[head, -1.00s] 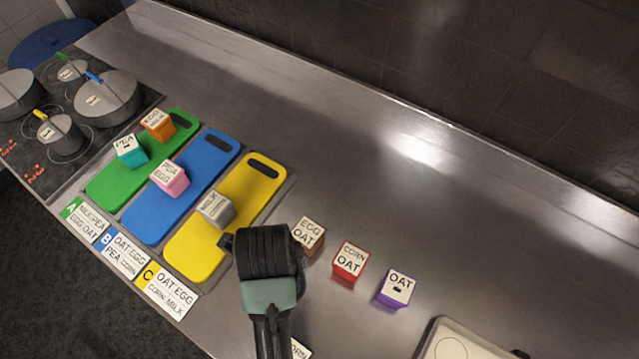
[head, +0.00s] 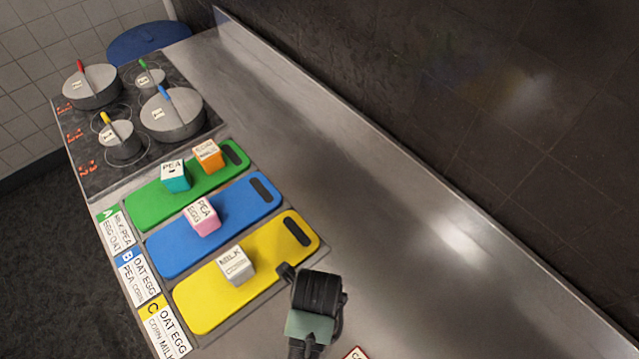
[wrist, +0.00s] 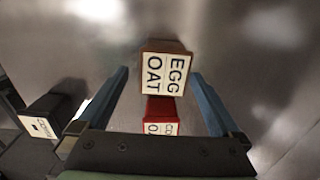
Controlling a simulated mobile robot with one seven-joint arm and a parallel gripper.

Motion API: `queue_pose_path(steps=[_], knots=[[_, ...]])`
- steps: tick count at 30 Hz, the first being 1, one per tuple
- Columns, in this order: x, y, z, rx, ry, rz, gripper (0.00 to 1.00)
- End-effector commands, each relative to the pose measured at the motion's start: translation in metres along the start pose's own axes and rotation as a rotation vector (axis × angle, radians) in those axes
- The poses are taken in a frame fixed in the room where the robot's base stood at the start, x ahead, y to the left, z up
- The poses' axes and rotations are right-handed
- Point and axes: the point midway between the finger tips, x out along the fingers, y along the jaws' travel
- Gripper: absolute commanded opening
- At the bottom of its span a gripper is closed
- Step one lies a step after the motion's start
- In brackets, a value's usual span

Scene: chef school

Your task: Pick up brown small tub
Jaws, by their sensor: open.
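The brown small tub (wrist: 168,47) shows in the wrist view with a white lid label reading EGG and OAT. It stands just beyond the tips of my gripper (wrist: 160,76), roughly centred between the two blue fingers. My gripper is open and nothing is held. In the head view my gripper (head: 316,295) is over the steel counter, just right of the yellow board; the brown tub does not show there and is probably behind it.
A red tub (wrist: 161,108) stands close to the brown one, between the fingers in the wrist view. A dark tub (wrist: 50,110) is at left. Yellow (head: 205,305), blue (head: 180,255) and green (head: 150,205) boards hold tubs. The counter (head: 400,270) at right is clear.

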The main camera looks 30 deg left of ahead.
Motion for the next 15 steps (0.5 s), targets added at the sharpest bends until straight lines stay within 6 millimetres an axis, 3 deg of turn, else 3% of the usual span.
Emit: queue_pose_path(steps=[5,15], knots=[[0.008,-0.001,0.0,0.0,0.001,0.001,1.0],[0.047,-0.004,0.001,-0.001,0.001,0.001,1.0]])
